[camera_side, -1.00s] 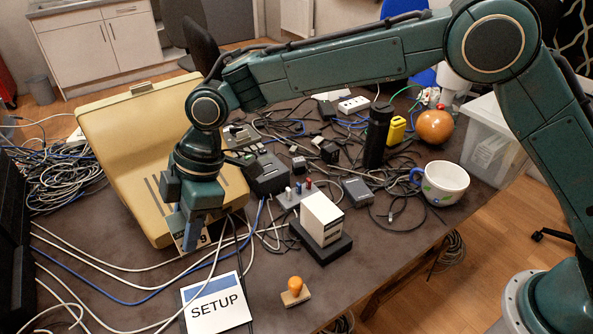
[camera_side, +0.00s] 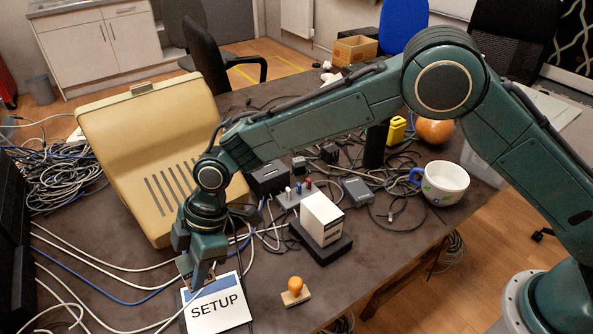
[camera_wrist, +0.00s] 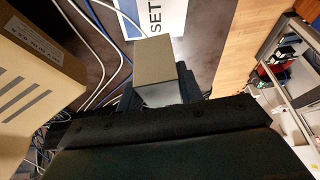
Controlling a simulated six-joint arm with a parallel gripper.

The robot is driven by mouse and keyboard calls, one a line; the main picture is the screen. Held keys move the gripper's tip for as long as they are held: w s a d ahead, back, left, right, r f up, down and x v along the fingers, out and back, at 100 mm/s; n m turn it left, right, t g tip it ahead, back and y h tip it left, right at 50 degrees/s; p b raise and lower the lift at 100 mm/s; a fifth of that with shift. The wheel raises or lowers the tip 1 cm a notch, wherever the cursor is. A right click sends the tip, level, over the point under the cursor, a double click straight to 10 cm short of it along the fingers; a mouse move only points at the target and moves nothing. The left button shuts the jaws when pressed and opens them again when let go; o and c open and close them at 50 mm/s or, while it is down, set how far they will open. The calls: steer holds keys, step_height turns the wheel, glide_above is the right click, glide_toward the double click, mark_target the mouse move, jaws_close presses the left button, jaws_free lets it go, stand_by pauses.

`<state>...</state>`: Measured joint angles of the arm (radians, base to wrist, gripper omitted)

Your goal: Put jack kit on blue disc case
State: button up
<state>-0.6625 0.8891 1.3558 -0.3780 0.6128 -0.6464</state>
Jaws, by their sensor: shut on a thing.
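The jack kit, a small tan box (camera_wrist: 155,62), is pinched between the dark fingers of my gripper (camera_wrist: 160,88) in the wrist view. In the side view my gripper (camera_side: 200,274) points down at the upper left edge of the blue disc case and mostly hides the box. The disc case (camera_side: 217,312) is a flat white square with a blue band and the word SETUP, lying on the table. It also shows beyond the box in the wrist view (camera_wrist: 170,18), cut off by the top edge. Whether the box touches the case I cannot tell.
A large beige housing (camera_side: 150,150) stands behind my gripper. White and blue cables (camera_side: 120,270) run along the table left of the case.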

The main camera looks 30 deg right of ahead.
step_height(320, 180, down, 6)
steer(key=shift+f, duration=0.1)
steer(key=shift+f, duration=2.05)
steer(key=shift+f, duration=0.1)
steer(key=o, duration=1)
steer(key=shift+o, duration=0.2)
steer(key=v, duration=1.2)
steer(key=shift+d, duration=0.1)
